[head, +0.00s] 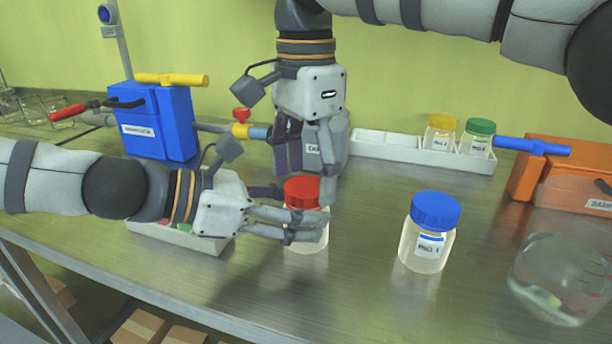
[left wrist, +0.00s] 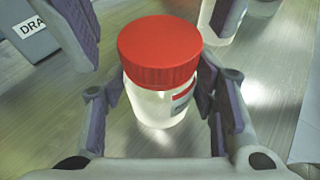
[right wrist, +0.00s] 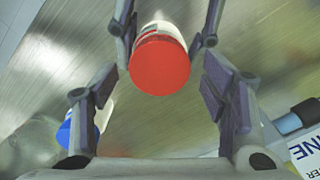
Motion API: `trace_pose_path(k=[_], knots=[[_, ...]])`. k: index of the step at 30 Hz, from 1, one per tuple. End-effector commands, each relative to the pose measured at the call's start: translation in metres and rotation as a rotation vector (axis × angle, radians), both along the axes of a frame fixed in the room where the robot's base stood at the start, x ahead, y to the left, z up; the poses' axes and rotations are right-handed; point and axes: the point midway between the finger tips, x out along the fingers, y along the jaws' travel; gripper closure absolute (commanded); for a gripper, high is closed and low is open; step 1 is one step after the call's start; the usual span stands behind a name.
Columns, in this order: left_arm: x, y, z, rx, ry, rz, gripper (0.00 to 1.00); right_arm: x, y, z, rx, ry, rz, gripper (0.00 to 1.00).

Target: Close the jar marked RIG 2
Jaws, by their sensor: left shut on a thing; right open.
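A clear jar (head: 306,240) with a red lid (head: 305,192) stands upright on the metal bench; the lid sits on its mouth. Its label (left wrist: 182,97) has a red stripe, but I cannot read it. My left gripper (head: 290,224) is shut on the jar body below the lid; the left wrist view shows the jar (left wrist: 155,105) between its fingers. My right gripper (head: 311,178) points down from above and is open. In the right wrist view the red lid (right wrist: 160,65) lies between its fingertips; I cannot tell whether they touch it.
A blue-lidded jar (head: 430,235) stands to the right, near a glass vessel (head: 560,280) and an orange unit (head: 535,180). A white tray (head: 385,150) behind holds yellow-lidded (head: 440,135) and green-lidded (head: 477,138) jars. A blue unit (head: 160,120) stands left.

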Motion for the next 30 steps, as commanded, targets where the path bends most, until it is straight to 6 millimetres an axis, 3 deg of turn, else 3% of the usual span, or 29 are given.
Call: trace_pose_path(k=[6,16,23,30], knots=[[0.000,0.000,-0.001,0.001,0.000,0.000,1.00,0.000,0.000,0.030,0.001,-0.002,-0.001,0.33],[0.000,0.000,0.000,0.001,0.000,0.000,1.00,0.000,0.000,0.036,0.000,0.000,0.000,0.35],[0.000,0.000,-0.001,0.001,0.000,0.000,1.00,0.000,0.000,0.068,-0.001,-0.002,-0.102,0.35],[0.000,0.000,0.000,0.001,0.000,0.000,1.00,-0.001,0.000,0.070,0.000,0.001,-0.111,0.35]])
